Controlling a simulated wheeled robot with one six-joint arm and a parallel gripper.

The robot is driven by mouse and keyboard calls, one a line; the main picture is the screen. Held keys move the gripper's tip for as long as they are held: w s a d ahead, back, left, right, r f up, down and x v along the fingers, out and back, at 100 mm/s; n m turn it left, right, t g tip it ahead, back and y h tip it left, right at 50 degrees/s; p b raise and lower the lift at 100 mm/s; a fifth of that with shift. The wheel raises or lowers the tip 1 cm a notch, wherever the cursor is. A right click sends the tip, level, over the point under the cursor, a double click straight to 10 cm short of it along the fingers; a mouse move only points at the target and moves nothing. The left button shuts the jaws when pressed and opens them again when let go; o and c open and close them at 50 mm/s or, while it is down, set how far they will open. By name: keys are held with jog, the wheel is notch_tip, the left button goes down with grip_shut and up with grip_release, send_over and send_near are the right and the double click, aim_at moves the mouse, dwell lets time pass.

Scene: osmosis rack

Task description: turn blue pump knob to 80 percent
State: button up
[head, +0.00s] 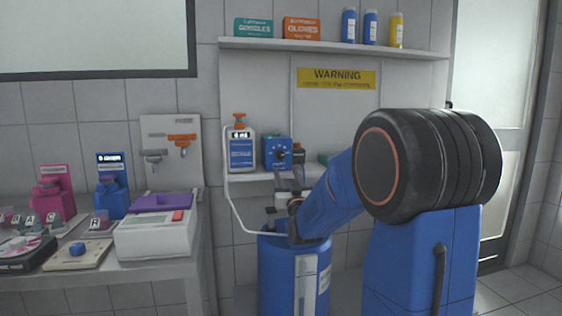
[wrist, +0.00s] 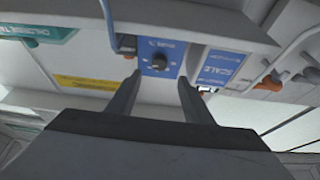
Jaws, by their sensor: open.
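The blue pump (head: 272,151) is a small blue box on the lower wall shelf, with a dark round knob (head: 281,153) on its front. In the wrist view the blue pump face (wrist: 147,69) shows near the top middle, with its dark knob (wrist: 159,62) on it. The dial marks are too small to read. My gripper (head: 290,176) is just below and in front of the pump. In the wrist view my gripper (wrist: 158,80) is open and empty, its two fingers apart, with the knob showing between and beyond the tips. I see no contact with the knob.
A white bottle with a blue label (head: 241,152) stands left of the pump on the lower shelf (head: 250,177). A thin pale tube (head: 232,212) runs down beside it. A blue tank (head: 277,280) stands below. A white machine (head: 150,238) sits on the left bench.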

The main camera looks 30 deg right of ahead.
aim_at(281, 156)
jog(key=x, duration=0.9)
jog(key=shift+w+d, duration=0.1)
jog(key=shift+w, duration=0.15)
jog(key=shift+c, duration=0.3)
jog(key=c, duration=1)
